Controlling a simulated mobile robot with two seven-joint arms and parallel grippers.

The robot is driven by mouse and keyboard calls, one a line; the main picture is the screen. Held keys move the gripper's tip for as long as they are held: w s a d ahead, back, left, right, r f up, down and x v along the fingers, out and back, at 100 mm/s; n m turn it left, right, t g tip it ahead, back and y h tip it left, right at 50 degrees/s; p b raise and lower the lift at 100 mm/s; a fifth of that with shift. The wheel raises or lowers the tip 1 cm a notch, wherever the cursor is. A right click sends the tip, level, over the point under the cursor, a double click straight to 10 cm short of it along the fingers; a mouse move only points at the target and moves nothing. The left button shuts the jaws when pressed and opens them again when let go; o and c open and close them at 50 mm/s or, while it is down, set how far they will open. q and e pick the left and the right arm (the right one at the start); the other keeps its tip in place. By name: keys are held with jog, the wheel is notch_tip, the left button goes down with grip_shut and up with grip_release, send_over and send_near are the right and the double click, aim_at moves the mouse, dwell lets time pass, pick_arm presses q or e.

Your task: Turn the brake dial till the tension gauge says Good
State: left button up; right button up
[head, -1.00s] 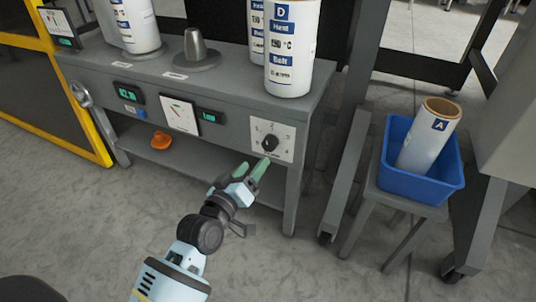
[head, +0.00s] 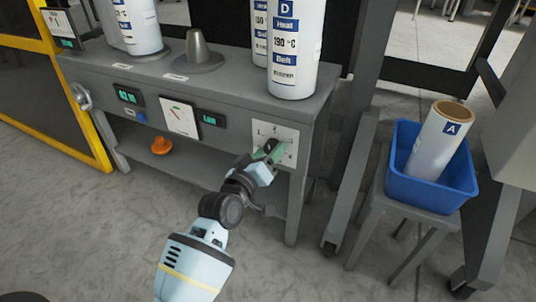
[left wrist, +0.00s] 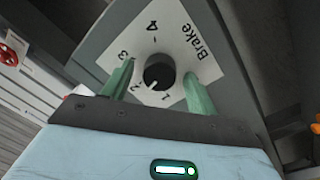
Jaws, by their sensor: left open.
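The brake dial (left wrist: 158,72) is a round black knob on a white plate marked "Brake" (left wrist: 192,62) with numbers 1 to 4. Its white pointer mark sits between 1 and 2. My left gripper (left wrist: 160,80) is open, with one green finger on each side of the dial and gaps visible between. In the head view my left gripper (head: 270,152) is at the plate and partly hides the dial. The tension gauge (head: 178,116) is a white face with a needle; the small display (head: 210,119) beside it appears to read "Low". My right gripper is out of view.
The grey bench (head: 230,85) carries white labelled rolls (head: 293,50) and a grey cone (head: 196,48). An orange object (head: 161,143) lies on its lower shelf. At right, a blue bin (head: 430,180) holding roll A (head: 440,143) stands on a stool.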

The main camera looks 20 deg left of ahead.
pick_arm(q)
jog(key=shift+c, duration=0.2)
jog(key=c, duration=0.9)
jog(key=m+p, duration=0.1)
jog(key=p, duration=0.1)
jog(key=m+p, duration=0.1)
jog(key=m, duration=0.1)
jog(key=shift+r+p, duration=0.25)
jog(key=shift+p, duration=0.1)
jog(key=shift+c, duration=0.2)
jog(key=shift+f+m+p, duration=0.2)
jog(key=shift+m+p, duration=0.4)
jog(key=shift+m, duration=0.2)
jog(key=shift+f, duration=0.1)
jog(key=o, duration=1)
